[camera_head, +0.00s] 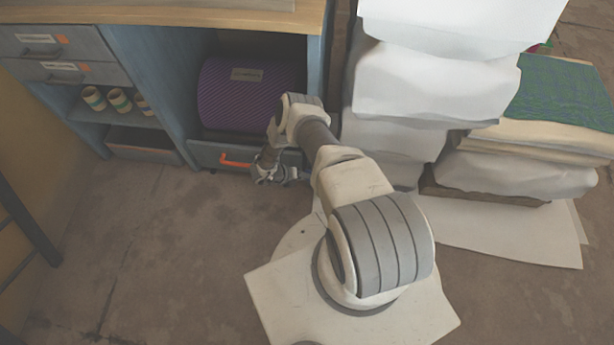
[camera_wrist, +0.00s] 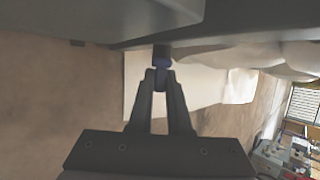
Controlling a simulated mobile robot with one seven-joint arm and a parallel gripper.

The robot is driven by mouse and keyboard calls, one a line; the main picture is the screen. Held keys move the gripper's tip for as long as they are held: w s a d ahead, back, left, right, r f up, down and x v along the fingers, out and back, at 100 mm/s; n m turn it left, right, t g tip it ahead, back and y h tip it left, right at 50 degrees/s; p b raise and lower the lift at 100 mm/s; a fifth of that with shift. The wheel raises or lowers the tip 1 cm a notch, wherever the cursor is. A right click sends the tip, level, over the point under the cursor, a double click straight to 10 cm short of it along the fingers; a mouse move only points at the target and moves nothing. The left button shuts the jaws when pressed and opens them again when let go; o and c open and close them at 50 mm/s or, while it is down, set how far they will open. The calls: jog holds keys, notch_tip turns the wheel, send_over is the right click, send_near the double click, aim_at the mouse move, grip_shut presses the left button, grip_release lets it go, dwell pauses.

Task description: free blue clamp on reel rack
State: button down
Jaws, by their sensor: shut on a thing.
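The blue clamp shows in the wrist view as a small dark blue piece (camera_wrist: 162,62) under a dark grey edge. My gripper (camera_wrist: 160,78) has its two fingertips closed on the lower part of this piece. In the head view my gripper (camera_head: 267,170) is low at the front of the blue cabinet, just right of an orange handle (camera_head: 236,161). The clamp cannot be made out there; my gripper and arm cover that spot. A purple reel (camera_head: 245,92) sits in the bay above, and I take this bay for the reel rack.
Drawers (camera_head: 58,56) and a shelf with several small rolls (camera_head: 118,100) are on the left. White wrapped stacks (camera_head: 435,80) stand close to my arm on the right. White sheets (camera_head: 510,235) lie on the floor there. The floor at the left front (camera_head: 150,240) is clear.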

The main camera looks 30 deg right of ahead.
jog(key=shift+w+g+h, duration=0.25)
jog(key=shift+g+h, duration=0.05)
jog(key=shift+h, duration=0.4)
jog(key=shift+w+h, duration=0.15)
jog(key=shift+h, duration=0.15)
jog(key=c, duration=0.8)
grip_release()
jog(key=shift+c, duration=0.2)
jog(key=shift+f, duration=0.1)
jog(key=shift+a, duration=0.2)
jog(key=p+v, duration=0.4)
jog(key=v, duration=1.3)
jog(key=shift+p, duration=0.3)
jog(key=shift+d, duration=0.1)
